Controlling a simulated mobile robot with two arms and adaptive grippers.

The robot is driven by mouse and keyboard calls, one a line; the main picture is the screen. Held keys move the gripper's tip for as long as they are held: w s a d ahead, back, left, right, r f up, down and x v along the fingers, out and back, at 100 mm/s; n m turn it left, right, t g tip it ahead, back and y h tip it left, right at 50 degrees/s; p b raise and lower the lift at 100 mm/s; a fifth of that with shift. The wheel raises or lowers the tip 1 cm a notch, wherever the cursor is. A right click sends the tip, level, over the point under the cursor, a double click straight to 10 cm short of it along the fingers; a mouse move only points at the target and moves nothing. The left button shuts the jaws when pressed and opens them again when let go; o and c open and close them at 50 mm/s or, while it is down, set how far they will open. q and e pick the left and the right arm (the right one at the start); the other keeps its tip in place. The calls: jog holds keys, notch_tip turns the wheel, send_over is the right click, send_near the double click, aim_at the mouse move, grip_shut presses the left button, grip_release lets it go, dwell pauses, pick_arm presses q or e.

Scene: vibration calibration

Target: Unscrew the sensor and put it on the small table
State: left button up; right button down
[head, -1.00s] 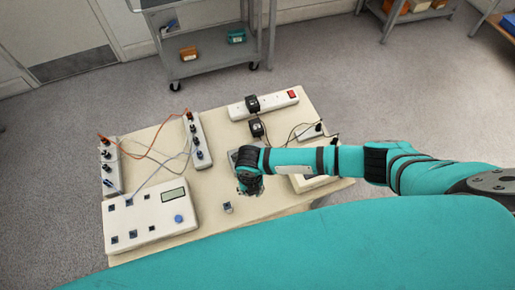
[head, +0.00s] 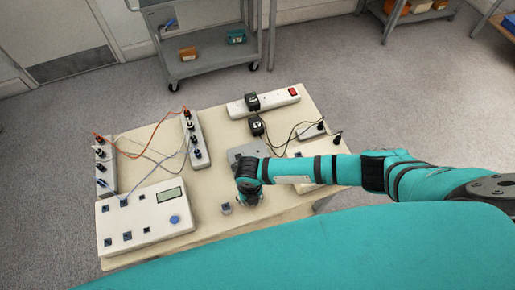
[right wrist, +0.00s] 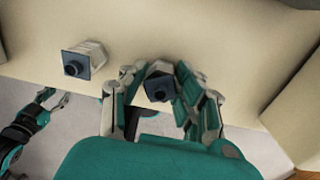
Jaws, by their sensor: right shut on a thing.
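My right gripper (head: 248,199) is near the front edge of the cream table (head: 290,205). In the right wrist view my right gripper (right wrist: 158,92) is shut on a small pale block with a dark blue square face (right wrist: 160,89), which looks like a sensor. The arm hides this piece in the head view. A similar block (head: 226,207) stands on the table just left of the gripper; it also shows in the right wrist view (right wrist: 76,64). My left gripper (right wrist: 54,99) shows at the lower left of the wrist view, with its fingers apart and empty.
A white box with display and blue knob (head: 148,215) lies at the table's left front. Two socket strips with cables (head: 195,138) stand behind it. A grey plate (head: 245,151), a power strip (head: 264,103) and another pale box lie around my arm. A grey cart (head: 215,65) stands behind.

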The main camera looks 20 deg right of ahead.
jog(key=shift+f+b, duration=0.45)
jog(key=shift+f, duration=0.05)
dwell(0.3)
jog(key=c, duration=1.2)
grip_release()
jog(key=shift+s, duration=0.1)
jog(key=o, duration=0.3)
jog(key=shift+r+p, duration=2.4)
jog(key=shift+r, duration=0.15)
